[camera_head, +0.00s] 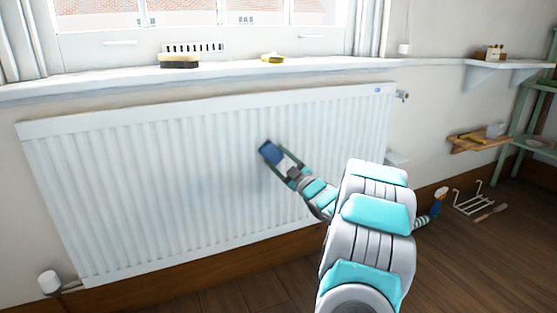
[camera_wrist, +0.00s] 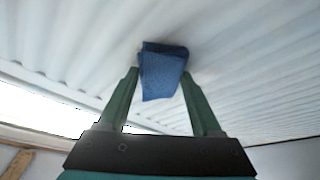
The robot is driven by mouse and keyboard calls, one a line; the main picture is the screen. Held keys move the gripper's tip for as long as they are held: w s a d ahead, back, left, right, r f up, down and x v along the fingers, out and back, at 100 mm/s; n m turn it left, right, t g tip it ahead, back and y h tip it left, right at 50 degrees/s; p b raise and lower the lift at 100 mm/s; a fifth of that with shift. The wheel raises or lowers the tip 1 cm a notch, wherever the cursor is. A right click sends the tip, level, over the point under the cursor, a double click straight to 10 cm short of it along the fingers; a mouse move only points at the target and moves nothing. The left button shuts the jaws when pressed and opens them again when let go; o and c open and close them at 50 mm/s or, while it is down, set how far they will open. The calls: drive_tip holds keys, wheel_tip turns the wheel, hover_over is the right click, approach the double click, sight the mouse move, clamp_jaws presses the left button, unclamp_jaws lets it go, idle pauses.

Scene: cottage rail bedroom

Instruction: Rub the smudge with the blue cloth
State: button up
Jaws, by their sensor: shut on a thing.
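My gripper (camera_head: 273,161) is shut on the blue cloth (camera_head: 270,152), in front of the upper middle of the white ribbed radiator (camera_head: 130,165). In the wrist view, the folded blue cloth (camera_wrist: 163,72) sits between the two green fingertips of my gripper (camera_wrist: 161,76), close to the ribbed surface (camera_wrist: 255,60). I cannot tell whether the cloth touches the radiator. A faint greyish shade lies on the ribs left of and below the cloth in the head view; I cannot tell whether it is the smudge or shadow. The cloth hides the panel behind it.
The windowsill (camera_head: 110,85) above the radiator holds a dark-and-yellow brush (camera_head: 180,62) and a small yellow item (camera_head: 272,58). A valve (camera_head: 403,96) sticks out at the right. A spray bottle (camera_head: 438,198) and wire rack (camera_head: 473,203) stand on the floor at right.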

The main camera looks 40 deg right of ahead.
drive_tip(key=d, duration=0.4)
drive_tip(key=shift+s+p, duration=0.3)
drive_tip(key=shift+s, duration=0.1)
drive_tip(key=shift+a, duration=0.15)
drive_tip(key=shift+w+a+f+b, duration=0.1)
drive_tip(key=shift+w+a+b, duration=0.1)
drive_tip(key=shift+a+b, duration=0.35)
drive_tip(key=shift+w+a+b, duration=0.2)
drive_tip(key=shift+a+b, duration=0.05)
drive_tip(key=shift+a, duration=0.45)
drive_tip(key=shift+w+a, duration=0.25)
drive_tip(key=shift+a, duration=0.45)
drive_tip(key=shift+c, duration=0.6)
drive_tip(key=shift+s+a+b, duration=0.2)
drive_tip(key=shift+s+b, duration=0.2)
drive_tip(key=shift+s, duration=0.6)
drive_tip(key=shift+s+a+b, duration=0.2)
drive_tip(key=shift+s+b, duration=0.15)
drive_tip(key=shift+s, duration=0.6)
drive_tip(key=shift+s+a+b, duration=0.2)
drive_tip(key=shift+s+b, duration=0.2)
drive_tip(key=shift+s, duration=0.6)
drive_tip(key=shift+s, duration=0.15)
